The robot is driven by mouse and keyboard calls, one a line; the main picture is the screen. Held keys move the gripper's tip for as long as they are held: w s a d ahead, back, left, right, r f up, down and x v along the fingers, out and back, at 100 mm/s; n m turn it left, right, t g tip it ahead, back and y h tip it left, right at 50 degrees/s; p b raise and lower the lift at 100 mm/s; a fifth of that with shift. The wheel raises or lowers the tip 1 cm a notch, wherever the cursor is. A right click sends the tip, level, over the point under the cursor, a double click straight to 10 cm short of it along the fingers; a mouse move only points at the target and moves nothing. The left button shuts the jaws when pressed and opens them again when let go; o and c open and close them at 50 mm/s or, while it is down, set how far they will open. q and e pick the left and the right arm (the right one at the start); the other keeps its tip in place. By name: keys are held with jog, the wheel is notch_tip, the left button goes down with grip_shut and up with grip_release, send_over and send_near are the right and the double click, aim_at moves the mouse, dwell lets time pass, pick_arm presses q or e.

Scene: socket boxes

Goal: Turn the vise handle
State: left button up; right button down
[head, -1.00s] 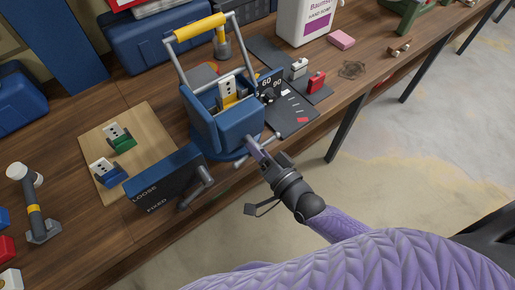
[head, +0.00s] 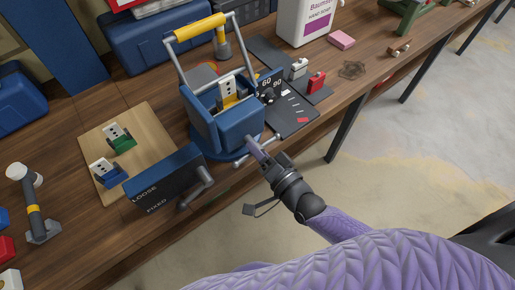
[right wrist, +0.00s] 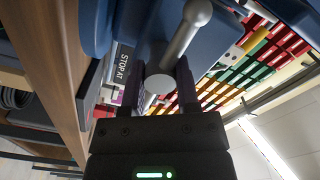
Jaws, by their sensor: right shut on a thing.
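The blue vise (head: 228,128) stands on the bench with a white socket plate (head: 226,90) on a yellow piece between its jaws. The vise handle is a thin silver bar (head: 241,164) at its front, low by the bench edge. My right gripper (head: 256,150) is at the handle's middle, shut on it. In the right wrist view the silver bar (right wrist: 185,36), with a rounded knob end, passes slantwise between the two dark fingers (right wrist: 159,92). The round hub (right wrist: 158,82) hides part of the grip. My left gripper is not in view.
A dark box marked LOOSE and FIXED (head: 163,180) with a grey lever (head: 199,187) stands left of my gripper. A wooden board (head: 138,135) holds two sockets. A dark dial panel (head: 291,118) lies right of the vise.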

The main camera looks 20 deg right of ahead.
jog(key=shift+f, duration=0.1)
dwell(0.3)
jog(key=shift+c, duration=1.8)
grip_release()
jog(key=shift+s+d, duration=0.1)
jog(key=shift+s, duration=0.05)
jog(key=p+v, duration=0.1)
jog(key=v, duration=0.8)
jog(key=shift+s, duration=0.35)
jog(key=shift+d, duration=0.1)
jog(key=s+d+f+n+g+h, duration=0.2)
jog(key=s+f+n+g+h, duration=0.3)
jog(key=f, duration=0.6)
jog(key=s+d+f+n+g, duration=0.2)
jog(key=s+f+g, duration=0.5)
jog(key=f, duration=0.5)
jog(key=s+f+n+g+h, duration=0.1)
jog(key=s+f+n+g, duration=0.2)
jog(key=s, duration=0.9)
jog(key=shift+f+g+b, duration=0.35)
jog(key=shift+f+g, duration=0.15)
jog(key=shift+g, duration=0.2)
